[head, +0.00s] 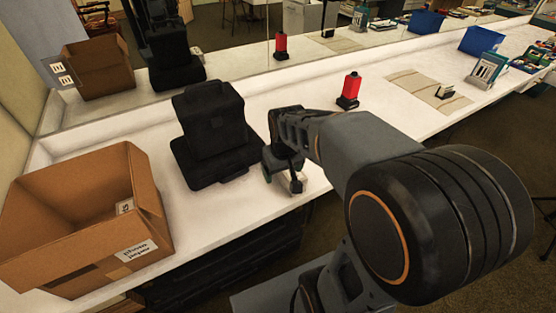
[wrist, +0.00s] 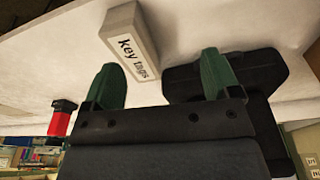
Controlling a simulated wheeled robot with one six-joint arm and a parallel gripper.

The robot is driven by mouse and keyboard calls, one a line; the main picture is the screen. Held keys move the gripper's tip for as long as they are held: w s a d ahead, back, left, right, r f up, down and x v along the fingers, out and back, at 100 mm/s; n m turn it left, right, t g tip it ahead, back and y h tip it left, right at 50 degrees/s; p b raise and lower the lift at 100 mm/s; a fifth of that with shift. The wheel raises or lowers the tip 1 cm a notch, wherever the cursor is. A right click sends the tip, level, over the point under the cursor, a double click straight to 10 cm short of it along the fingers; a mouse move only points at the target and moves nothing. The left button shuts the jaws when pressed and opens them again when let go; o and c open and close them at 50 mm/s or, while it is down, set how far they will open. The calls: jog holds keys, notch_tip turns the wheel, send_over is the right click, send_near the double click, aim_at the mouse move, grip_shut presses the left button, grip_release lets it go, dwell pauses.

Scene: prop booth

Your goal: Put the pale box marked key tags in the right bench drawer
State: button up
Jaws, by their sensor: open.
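The pale box marked key tags (wrist: 133,42) lies on the white bench top in the wrist view, its labelled face towards my gripper. In the head view the pale box (head: 297,183) shows small beneath my gripper, near the bench's front edge. My gripper (wrist: 159,60) is open and empty, with green fingertips on either side of the box's labelled end; the box sits closer to the left finger. In the head view my gripper (head: 283,168) is partly hidden by my own arm. I cannot make out the right bench drawer in either view.
A black case-like object (head: 212,130) stands left of my gripper. An open cardboard box (head: 75,215) is at the far left. A mirror runs behind.

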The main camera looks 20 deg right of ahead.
aim_at(288, 171)
jog(key=shift+o, duration=0.8)
jog(key=w+d+r+n+g+p, duration=0.1)
jog(key=w+d+p, duration=0.4)
jog(key=w+p, duration=0.2)
jog(key=shift+w+d+r+g, duration=0.2)
jog(key=shift+w+r+g, duration=0.1)
jog(key=shift+w+r, duration=0.15)
jog(key=f, duration=0.3)
jog(key=f+p, duration=0.1)
jog(key=f, duration=0.4)
jog(key=shift+w+d+f, duration=0.3)
jog(key=shift+d+f, duration=0.05)
jog(key=shift+f, duration=0.05)
jog(key=shift+a+f+p, duration=0.1)
jog(key=shift+f+p, duration=0.7)
jog(key=shift+f, duration=2.1)
jog(key=c, duration=1.3)
jog(key=shift+o, duration=0.2)
jog(key=shift+w+r, duration=0.1)
